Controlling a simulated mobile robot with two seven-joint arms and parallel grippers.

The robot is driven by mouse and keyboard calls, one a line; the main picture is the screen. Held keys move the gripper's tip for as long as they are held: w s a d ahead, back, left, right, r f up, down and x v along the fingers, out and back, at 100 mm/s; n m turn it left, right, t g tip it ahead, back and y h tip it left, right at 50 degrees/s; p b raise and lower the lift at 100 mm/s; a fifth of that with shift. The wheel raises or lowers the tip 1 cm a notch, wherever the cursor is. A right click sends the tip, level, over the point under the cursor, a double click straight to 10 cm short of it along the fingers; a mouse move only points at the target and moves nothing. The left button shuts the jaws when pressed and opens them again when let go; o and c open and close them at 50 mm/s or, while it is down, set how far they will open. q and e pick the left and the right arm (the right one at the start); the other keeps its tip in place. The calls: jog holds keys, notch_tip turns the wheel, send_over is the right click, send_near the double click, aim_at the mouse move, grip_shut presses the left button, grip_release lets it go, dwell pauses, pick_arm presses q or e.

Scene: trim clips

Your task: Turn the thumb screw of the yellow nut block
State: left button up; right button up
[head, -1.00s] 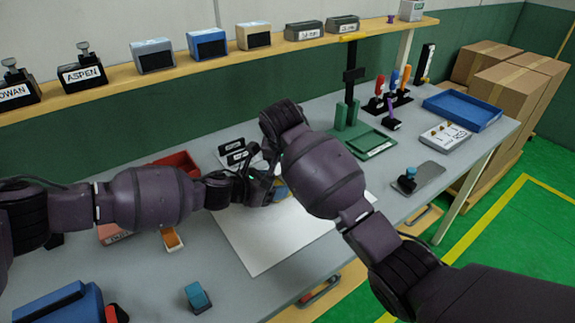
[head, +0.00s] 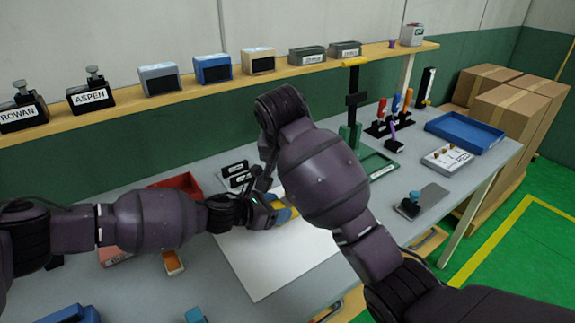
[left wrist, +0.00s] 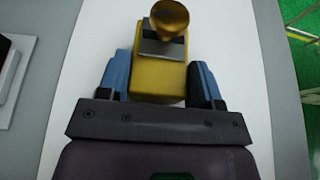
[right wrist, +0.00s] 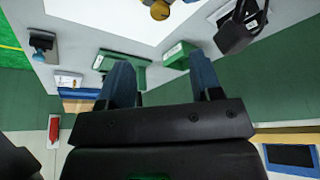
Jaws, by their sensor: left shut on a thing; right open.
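The yellow nut block shows in the head view (head: 284,214), over the white sheet (head: 270,265) on the bench. My left gripper (head: 268,212) is shut on it. In the left wrist view, the two blue fingers of the left gripper (left wrist: 160,82) press the sides of the yellow block (left wrist: 158,84). The brass thumb screw (left wrist: 169,18) stands at its far end, above a grey plate. My right gripper (right wrist: 162,82) is open and empty. A brass knob (right wrist: 160,11), probably the thumb screw, shows beyond its fingers. The right arm hides the right gripper in the head view.
A green fixture (head: 376,163) stands right of my right arm. Small black plates (head: 236,170) and a red bin (head: 178,184) lie behind the left gripper. A shelf (head: 120,102) with several blocks runs along the back. A blue tray (head: 464,132) lies at the far right.

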jog(key=w+r+n+h, duration=0.1)
jog(key=w+r+n, duration=0.5)
jog(key=f+n+g, duration=0.1)
jog(key=f+n, duration=0.3)
jog(key=f, duration=0.1)
jog(key=f+n+g+y, duration=0.1)
jog(key=f+n+g, duration=0.1)
jog(key=f+n, duration=0.2)
jog(key=s+d+f+n+g, duration=0.1)
jog(key=f+n, duration=0.3)
jog(key=f, duration=0.4)
jog(key=shift+f+g+y, duration=0.15)
jog(key=shift+g+y, duration=0.15)
jog(key=shift+y, duration=0.1)
jog(key=c, duration=0.9)
jog(key=shift+a, duration=0.1)
jog(key=shift+c, duration=0.2)
